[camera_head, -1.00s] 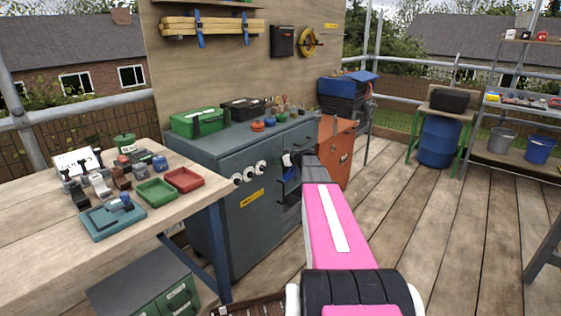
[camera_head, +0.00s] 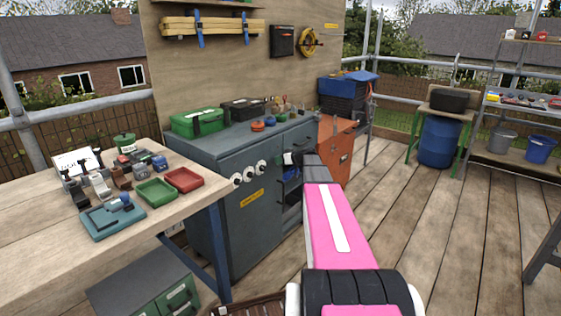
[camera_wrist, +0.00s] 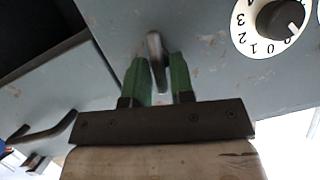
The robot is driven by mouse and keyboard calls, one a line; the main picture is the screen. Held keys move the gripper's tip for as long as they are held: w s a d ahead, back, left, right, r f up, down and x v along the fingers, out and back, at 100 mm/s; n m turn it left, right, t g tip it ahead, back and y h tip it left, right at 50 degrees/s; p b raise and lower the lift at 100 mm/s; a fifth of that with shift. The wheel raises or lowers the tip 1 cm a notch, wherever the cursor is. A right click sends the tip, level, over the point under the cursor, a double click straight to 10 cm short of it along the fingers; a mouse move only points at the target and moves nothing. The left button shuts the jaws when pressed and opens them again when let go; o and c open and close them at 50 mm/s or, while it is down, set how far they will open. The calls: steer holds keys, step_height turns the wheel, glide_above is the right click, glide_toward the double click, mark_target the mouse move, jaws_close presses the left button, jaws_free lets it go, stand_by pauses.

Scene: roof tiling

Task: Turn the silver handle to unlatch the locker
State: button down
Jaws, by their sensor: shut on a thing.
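The silver handle (camera_wrist: 155,45) stands out there as a short bar, nearly upright in the picture and slightly tilted. My gripper (camera_wrist: 158,66) has green fingers on both sides of the handle and is shut on it. In the head view, my pink arm hides most of the gripper and the handle.
White dials (camera_head: 249,174) sit on the cabinet front; one black-knobbed dial (camera_wrist: 275,20) is close right of the handle in the wrist view. A dark bar handle (camera_wrist: 45,130) shows at lower left.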

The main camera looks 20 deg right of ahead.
steer(key=shift+w+d+f+m+g+y, duration=0.1)
steer(key=shift+d+f+m+g+y, duration=0.1)
steer(key=shift+m+y, duration=1.35)
steer(key=shift+w+d+f+m+g+y, duration=0.15)
steer(key=shift+m+y, duration=0.5)
steer(key=shift+m, duration=1.75)
steer(key=shift+d+f+m+g+y, duration=0.1)
steer(key=shift+f+m+y, duration=0.15)
steer(key=shift+m+y, duration=1.3)
steer(key=shift+m+h, duration=0.45)
steer(key=shift+m, duration=0.15)
steer(key=c, duration=1.2)
jaws_free()
steer(key=v, duration=1)
steer(key=shift+s+d, duration=0.3)
